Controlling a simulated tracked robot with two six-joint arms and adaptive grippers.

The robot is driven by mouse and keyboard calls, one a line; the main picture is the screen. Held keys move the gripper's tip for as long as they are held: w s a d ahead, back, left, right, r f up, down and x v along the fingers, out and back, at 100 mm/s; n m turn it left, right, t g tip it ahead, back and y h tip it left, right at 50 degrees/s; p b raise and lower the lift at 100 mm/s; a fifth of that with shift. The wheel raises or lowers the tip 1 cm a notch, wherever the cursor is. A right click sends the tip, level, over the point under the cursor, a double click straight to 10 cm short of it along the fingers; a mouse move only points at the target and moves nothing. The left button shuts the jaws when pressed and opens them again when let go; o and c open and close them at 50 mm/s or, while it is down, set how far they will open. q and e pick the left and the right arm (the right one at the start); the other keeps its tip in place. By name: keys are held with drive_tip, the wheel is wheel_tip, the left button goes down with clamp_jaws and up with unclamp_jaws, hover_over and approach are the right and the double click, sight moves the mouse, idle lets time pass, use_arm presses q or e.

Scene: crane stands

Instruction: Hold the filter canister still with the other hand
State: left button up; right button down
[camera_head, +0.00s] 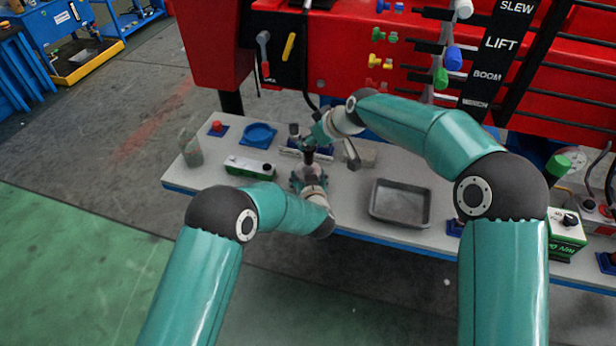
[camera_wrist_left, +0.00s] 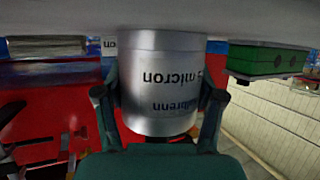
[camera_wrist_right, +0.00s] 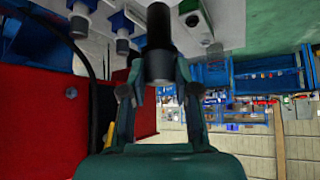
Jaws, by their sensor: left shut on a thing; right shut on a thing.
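The silver filter canister (camera_wrist_left: 158,80) fills the middle of the left wrist view, with dark lettering that reads upside down, including "micron". My left gripper (camera_wrist_left: 158,118) has a finger on each side of it and is shut on it. In the head view my left gripper (camera_head: 309,184) is at the bench, and the canister is mostly hidden there. My right gripper (camera_head: 314,138) is just above and behind it. In the right wrist view, my right gripper (camera_wrist_right: 156,90) is shut on a black cylindrical part (camera_wrist_right: 159,45). I cannot tell whether this part touches the canister.
The grey bench (camera_head: 345,208) holds a green box (camera_head: 250,168), a blue dish (camera_head: 259,134), a red button (camera_head: 217,126), a clear jar (camera_head: 190,148) and a grey tray (camera_head: 400,204). The red crane panel (camera_head: 345,45) with levers rises behind. Bare bench shows left of the tray.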

drive_tip(key=shift+r, duration=0.25)
use_arm(q)
drive_tip(key=o, duration=1.6)
drive_tip(key=shift+o, duration=0.2)
